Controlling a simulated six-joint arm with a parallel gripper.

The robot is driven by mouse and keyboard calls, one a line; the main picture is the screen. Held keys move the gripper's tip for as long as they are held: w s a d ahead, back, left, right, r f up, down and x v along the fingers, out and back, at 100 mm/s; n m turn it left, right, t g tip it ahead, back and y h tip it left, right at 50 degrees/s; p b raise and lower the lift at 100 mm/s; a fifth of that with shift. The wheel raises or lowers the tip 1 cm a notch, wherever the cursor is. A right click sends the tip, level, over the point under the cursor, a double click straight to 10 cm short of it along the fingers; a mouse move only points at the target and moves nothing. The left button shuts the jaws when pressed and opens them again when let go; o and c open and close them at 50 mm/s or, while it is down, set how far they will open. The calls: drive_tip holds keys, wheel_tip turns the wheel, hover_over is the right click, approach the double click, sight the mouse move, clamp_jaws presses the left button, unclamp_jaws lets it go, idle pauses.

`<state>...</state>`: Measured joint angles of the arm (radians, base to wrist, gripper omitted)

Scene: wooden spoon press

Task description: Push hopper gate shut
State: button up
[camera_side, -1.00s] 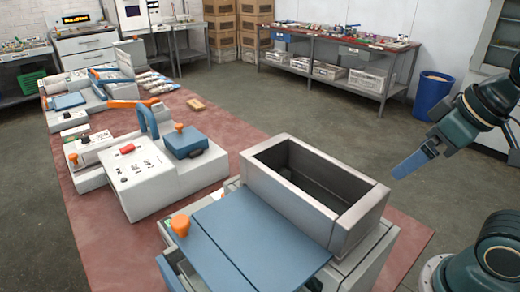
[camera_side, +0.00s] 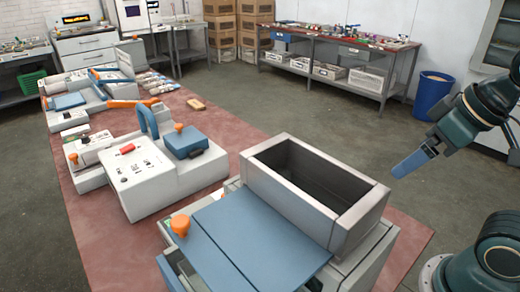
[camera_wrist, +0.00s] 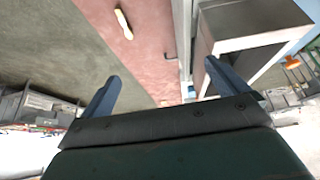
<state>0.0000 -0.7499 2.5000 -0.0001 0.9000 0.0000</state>
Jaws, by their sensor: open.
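The hopper (camera_side: 300,192) is a grey open-topped rectangular box on the pale press, and its inside looks dark and empty. The gate (camera_side: 250,240) is a flat blue plate that sticks out from the hopper's front-left side. An orange knob (camera_side: 180,225) stands at the plate's left end. My gripper (camera_side: 397,172) hangs in the air to the right of the hopper, apart from it. In the wrist view my two blue fingers (camera_wrist: 158,78) are spread with nothing between them. The grey box at the upper right there looks like the hopper (camera_wrist: 258,45).
A white machine (camera_side: 150,180) with a blue handle stands left of the hopper on the red mat (camera_side: 95,265). A small wooden block (camera_side: 196,104) lies on the mat farther back. A bench (camera_side: 340,58) and a blue bin (camera_side: 432,95) stand behind, with open floor between.

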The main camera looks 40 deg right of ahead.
drive_tip(key=shift+w+a+r, duration=0.1)
drive_tip(key=shift+w+r, duration=0.05)
drive_tip(key=c, duration=0.7)
drive_tip(key=shift+w+a+r, duration=0.15)
drive_tip(key=shift+w+r, duration=0.05)
drive_tip(key=shift+w, duration=0.05)
drive_tip(key=c, duration=0.4)
drive_tip(key=w+a+r+n, duration=0.1)
drive_tip(key=w+a+r+n+y, duration=0.1)
drive_tip(key=w, duration=0.1)
drive_tip(key=shift+w+a+r, duration=0.15)
drive_tip(key=shift+a+r, duration=0.1)
drive_tip(key=shift+a, duration=0.05)
clamp_jaws()
drive_tip(key=w+a+r+n+g+y, duration=0.1)
drive_tip(key=w+a+r+n, duration=0.2)
drive_tip(key=w+a, duration=0.35)
drive_tip(key=w+a+r+n+g+y, duration=0.1)
drive_tip(key=w+a+r+n, duration=0.1)
drive_tip(key=w+a+n, duration=0.45)
drive_tip(key=w+a+f+n+g, duration=0.1)
drive_tip(key=w+a+f+n, duration=0.1)
drive_tip(key=a, duration=0.9)
drive_tip(key=w+a+f+n+g+y, duration=0.1)
drive_tip(key=w+a+f+n+g, duration=0.1)
drive_tip(key=a, duration=0.8)
drive_tip(key=shift+w+a+f+n, duration=0.25)
drive_tip(key=shift+a+f+n, duration=0.05)
drive_tip(key=shift+a+n, duration=0.1)
